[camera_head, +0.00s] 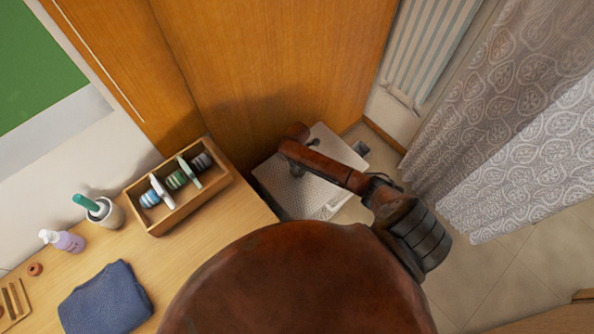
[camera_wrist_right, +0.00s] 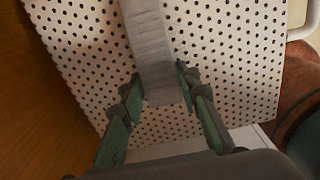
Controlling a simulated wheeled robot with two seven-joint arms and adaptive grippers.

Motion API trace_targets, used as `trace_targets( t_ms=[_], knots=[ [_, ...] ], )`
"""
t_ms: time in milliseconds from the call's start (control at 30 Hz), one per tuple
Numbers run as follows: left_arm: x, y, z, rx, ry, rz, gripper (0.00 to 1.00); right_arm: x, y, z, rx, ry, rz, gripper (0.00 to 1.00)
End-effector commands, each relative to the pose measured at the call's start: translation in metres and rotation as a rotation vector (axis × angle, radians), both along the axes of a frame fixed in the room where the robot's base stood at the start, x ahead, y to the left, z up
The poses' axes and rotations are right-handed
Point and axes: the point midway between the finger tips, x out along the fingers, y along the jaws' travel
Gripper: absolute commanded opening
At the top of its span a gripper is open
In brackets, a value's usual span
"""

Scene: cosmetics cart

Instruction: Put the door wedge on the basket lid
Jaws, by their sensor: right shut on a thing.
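The door wedge (camera_wrist_right: 152,40) is a grey, tapering block in the right wrist view. My right gripper (camera_wrist_right: 160,88) is shut on it, with a green-padded dark finger on each side. The basket lid (camera_wrist_right: 225,50) is a pale panel with rows of dark holes, and it lies behind the wedge. I cannot tell whether the wedge touches it. In the head view the lid (camera_head: 338,152) is on the floor side, between the wooden cupboard and the tiles. My right arm crosses over it, and the fingers and wedge cannot be made out there. My left gripper is not in view.
A wooden cupboard (camera_head: 270,70) stands directly behind the lid. A table (camera_head: 225,225) at left holds a wooden box (camera_head: 158,227) with several discs, a cup (camera_head: 105,213), a spray bottle (camera_head: 68,241) and a blue cloth (camera_head: 105,298). Patterned curtains (camera_head: 500,110) hang at right.

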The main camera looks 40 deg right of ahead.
Motion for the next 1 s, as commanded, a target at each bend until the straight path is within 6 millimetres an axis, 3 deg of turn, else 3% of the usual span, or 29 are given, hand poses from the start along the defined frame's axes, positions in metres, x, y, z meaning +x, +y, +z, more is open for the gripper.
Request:
trace_targets(
  t_ms=[100,500,533,767,1000],
  knots=[
    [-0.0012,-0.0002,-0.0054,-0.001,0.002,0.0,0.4,-0.0004,0.0,-0.016,0.0,0.0,0.0,0.05],
    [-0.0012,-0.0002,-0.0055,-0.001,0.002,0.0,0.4,-0.0007,-0.0006,-0.0199,-0.002,0.001,0.0,0.05],
    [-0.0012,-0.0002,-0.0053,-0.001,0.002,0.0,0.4,-0.0008,-0.0006,-0.0198,-0.001,0.001,0.0,0.31],
    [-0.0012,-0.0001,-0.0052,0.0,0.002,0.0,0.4,-0.0007,-0.0004,-0.0193,-0.001,0.0,0.0,0.47],
    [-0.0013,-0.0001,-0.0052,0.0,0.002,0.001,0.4,-0.0006,-0.0003,-0.0192,-0.001,0.0,0.0,0.47]
  ],
)
